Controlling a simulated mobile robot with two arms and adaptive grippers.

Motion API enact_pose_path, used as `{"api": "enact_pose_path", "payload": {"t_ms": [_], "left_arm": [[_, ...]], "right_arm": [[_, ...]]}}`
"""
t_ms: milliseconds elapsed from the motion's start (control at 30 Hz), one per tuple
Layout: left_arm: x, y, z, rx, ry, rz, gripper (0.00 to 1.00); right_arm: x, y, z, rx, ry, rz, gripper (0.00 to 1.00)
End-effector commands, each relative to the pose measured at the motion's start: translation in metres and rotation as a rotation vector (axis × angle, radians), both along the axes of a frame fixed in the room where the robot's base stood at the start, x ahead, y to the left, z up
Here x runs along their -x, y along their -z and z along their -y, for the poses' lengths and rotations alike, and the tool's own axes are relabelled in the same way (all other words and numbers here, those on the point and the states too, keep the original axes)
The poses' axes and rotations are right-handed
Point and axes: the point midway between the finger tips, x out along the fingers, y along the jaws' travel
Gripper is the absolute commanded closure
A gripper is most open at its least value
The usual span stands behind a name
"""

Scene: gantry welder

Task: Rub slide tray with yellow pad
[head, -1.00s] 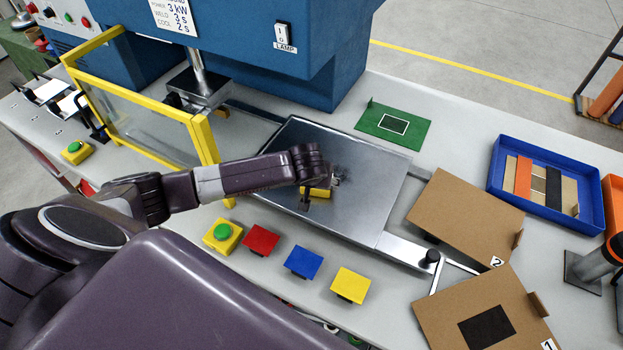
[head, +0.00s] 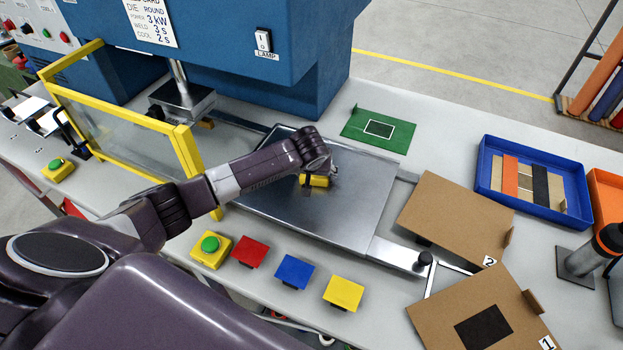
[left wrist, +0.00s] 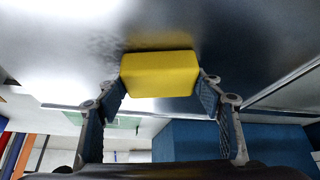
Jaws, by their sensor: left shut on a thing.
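The slide tray (head: 350,222) is a flat, shiny metal plate on the bench in front of the blue machine. My left gripper (head: 318,172) is over the middle of the tray and shut on the yellow pad (head: 314,181). In the left wrist view the yellow pad (left wrist: 158,76) sits between the two fingers, at or very near the tray surface; contact cannot be told for certain. A dark speckled smudge (left wrist: 105,45) shows on the tray beside the pad. My right gripper is not in view.
A yellow-framed clear guard (head: 120,125) stands left of the tray. Red (head: 250,251), blue (head: 294,271) and yellow (head: 343,292) squares and a green button box (head: 210,249) line the front. Cardboard sheets (head: 455,215) and a blue bin (head: 490,180) lie right.

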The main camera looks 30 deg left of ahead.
Motion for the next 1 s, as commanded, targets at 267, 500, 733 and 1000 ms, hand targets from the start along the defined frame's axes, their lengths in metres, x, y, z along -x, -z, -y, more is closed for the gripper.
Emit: {"api": "enact_pose_path", "payload": {"t_ms": [267,500,733,1000], "left_arm": [[-0.011,0.003,0.0,0.002,0.0,0.0,0.59],[-0.033,0.002,-0.001,0.002,-0.001,0.001,0.59],[-0.041,0.0,-0.002,0.001,0.0,-0.002,0.59],[-0.042,0.0,0.014,0.002,0.002,-0.002,0.59]], "right_arm": [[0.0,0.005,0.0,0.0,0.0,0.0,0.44],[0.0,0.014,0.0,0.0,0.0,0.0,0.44],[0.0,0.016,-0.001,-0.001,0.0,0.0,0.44],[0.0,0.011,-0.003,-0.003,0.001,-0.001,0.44]]}}
